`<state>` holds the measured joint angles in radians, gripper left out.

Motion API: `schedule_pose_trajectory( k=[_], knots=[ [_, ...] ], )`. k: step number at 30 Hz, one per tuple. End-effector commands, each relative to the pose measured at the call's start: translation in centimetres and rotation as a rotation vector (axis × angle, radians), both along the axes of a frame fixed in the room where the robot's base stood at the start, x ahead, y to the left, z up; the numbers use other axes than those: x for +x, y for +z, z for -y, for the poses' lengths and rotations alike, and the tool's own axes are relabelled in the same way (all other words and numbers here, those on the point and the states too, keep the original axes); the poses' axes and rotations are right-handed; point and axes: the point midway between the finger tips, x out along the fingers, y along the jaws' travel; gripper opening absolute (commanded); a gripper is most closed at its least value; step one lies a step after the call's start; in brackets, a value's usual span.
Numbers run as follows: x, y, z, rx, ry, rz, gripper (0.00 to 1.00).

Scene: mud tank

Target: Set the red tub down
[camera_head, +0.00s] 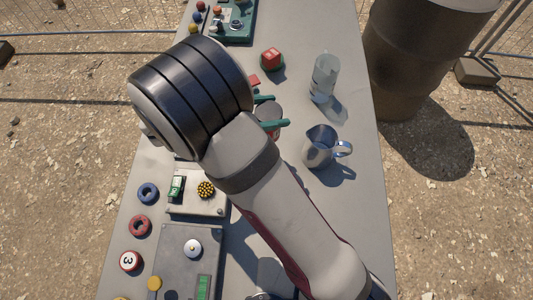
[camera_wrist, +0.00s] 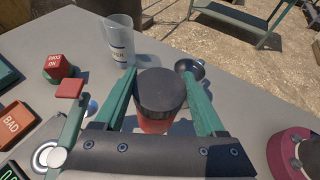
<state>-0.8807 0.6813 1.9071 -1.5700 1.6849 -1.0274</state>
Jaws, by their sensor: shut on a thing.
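The red tub (camera_wrist: 154,124) has a dark round lid and a red lower body, and it looks upright in the wrist view. My gripper (camera_wrist: 158,88) has its green fingers on both sides of the tub and is shut on it. In the head view the tub's greyish lid (camera_head: 268,110) shows between the green fingers, and my arm covers part of it. The tub is over the grey table (camera_head: 345,215). I cannot tell whether its base touches the tabletop, as its underside is hidden.
A metal jug (camera_head: 318,148) stands to the right of the tub and a clear beaker (camera_head: 324,80) stands beyond it. A red block (camera_head: 271,55) sits on a green base. Control boxes (camera_head: 180,245) and coloured rings line the left side. The table's right front is clear.

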Motion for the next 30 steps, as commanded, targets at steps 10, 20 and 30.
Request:
schedule_pose_trajectory(
  k=[10, 20, 30],
  knots=[
    [-4.8, -4.2, -0.9, -0.016, -0.048, -0.003, 0.0],
    [-4.7, -9.7, -0.9, -0.012, -0.047, 0.0, 0.0],
    [-4.6, -10.0, -1.0, -0.012, -0.047, -0.001, 0.74]
  ],
)
